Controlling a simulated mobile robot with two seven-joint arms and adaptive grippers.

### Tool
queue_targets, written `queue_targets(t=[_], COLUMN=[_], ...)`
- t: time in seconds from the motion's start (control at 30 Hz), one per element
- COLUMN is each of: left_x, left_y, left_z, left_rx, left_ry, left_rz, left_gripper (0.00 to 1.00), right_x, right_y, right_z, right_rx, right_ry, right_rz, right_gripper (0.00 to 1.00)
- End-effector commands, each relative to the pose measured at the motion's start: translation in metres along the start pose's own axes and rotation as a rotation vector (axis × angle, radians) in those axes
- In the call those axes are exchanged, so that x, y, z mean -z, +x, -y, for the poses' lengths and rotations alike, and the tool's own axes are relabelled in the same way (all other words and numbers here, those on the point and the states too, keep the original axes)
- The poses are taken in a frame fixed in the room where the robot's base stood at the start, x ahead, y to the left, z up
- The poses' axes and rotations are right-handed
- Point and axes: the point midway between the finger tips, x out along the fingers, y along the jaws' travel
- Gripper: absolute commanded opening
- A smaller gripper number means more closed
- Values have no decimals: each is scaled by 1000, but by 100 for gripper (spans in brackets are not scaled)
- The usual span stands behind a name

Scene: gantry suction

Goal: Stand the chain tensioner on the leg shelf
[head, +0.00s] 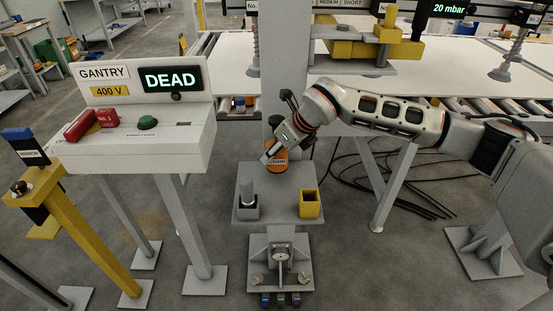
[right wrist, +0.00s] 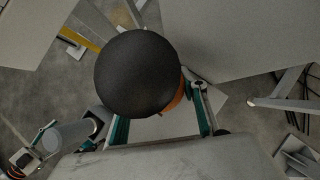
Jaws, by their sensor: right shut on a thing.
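The chain tensioner, an orange cylinder (head: 277,160) with a dark label reading CHAIN, is held by my right gripper (head: 272,154). In the right wrist view its round black top (right wrist: 137,73) sits between the two fingers (right wrist: 160,118), with a little orange side showing. It looks upright, over the back part of the grey leg shelf (head: 278,205) in front of the gantry leg. Its base lines up with the shelf's back part; I cannot tell whether it touches. My left gripper is out of view.
A grey square holder (head: 246,213) with a light cylinder (head: 247,189) is on the shelf's left side, and a yellow square holder (head: 310,204) on its right. A bracket with a gauge (head: 280,256) is below. The gantry control box (head: 165,143) stands left. Cables lie right.

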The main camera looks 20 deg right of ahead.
Motion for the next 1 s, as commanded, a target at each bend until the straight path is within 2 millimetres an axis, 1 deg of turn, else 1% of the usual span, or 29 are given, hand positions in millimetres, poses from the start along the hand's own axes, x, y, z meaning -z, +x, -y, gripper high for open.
queue_targets(t=[0.1,0.2,0.53,0.57,0.6,0.63,1.0], left_x=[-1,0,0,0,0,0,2], left_y=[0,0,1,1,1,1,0], left_z=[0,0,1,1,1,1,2], left_rx=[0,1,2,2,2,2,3], left_ry=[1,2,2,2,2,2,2], left_rz=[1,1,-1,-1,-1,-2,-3], left_gripper=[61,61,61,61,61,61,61], right_x=[11,12,13,15,15,15,13], right_y=[17,25,27,28,28,28,25], right_z=[0,3,3,3,3,3,3], right_rx=[0,2,1,1,1,1,1], right_ry=[-1,0,-1,0,0,0,0], right_rz=[0,4,3,0,0,0,1], right_gripper=[6,6,6,48,58,59,59])
